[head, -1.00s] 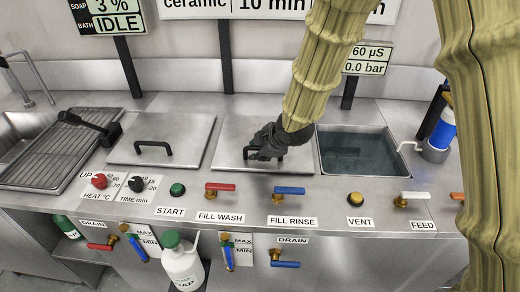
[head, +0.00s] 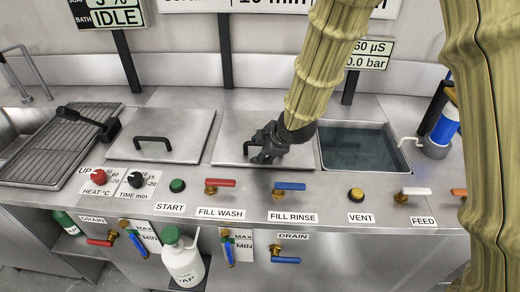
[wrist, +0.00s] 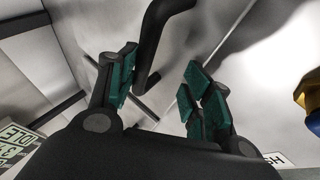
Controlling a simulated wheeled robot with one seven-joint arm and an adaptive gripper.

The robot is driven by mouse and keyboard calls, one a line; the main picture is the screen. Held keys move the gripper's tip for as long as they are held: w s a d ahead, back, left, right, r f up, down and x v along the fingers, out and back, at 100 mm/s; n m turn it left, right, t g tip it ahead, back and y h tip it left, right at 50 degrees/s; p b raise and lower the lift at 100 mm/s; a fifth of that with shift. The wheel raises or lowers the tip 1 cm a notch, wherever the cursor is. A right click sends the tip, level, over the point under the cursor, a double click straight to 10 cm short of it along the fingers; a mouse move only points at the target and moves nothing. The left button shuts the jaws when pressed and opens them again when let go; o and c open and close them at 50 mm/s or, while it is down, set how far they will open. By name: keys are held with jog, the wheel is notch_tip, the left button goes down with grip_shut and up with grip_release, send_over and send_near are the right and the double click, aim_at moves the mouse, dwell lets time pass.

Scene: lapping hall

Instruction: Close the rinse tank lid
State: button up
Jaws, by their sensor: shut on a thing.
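The rinse tank (head: 362,173) is an open rectangular basin of clear liquid, right of centre in the head view. A flat steel lid (head: 224,134) lies beside it on the left, and the liquid is uncovered. The lid's black bar handle (head: 247,145) is mostly hidden by my gripper (head: 266,150); it also shows in the wrist view (wrist: 151,45). My gripper is shut on this handle. In the wrist view its green-padded fingers (wrist: 160,90) stand on either side of the bar's line; the contact itself is hard to see.
A second lid with a handle (head: 152,142) lies to the left, with a drain rack (head: 55,150) beyond it. Valve levers and knobs line the front, including a blue FILL RINSE lever (head: 290,186). A thin hook-shaped spout (head: 411,141) and blue-white canister (head: 445,126) stand right of the tank.

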jog(key=v, duration=1.1)
jog(key=shift+s+r, duration=0.25)
jog(key=shift+r, duration=0.1)
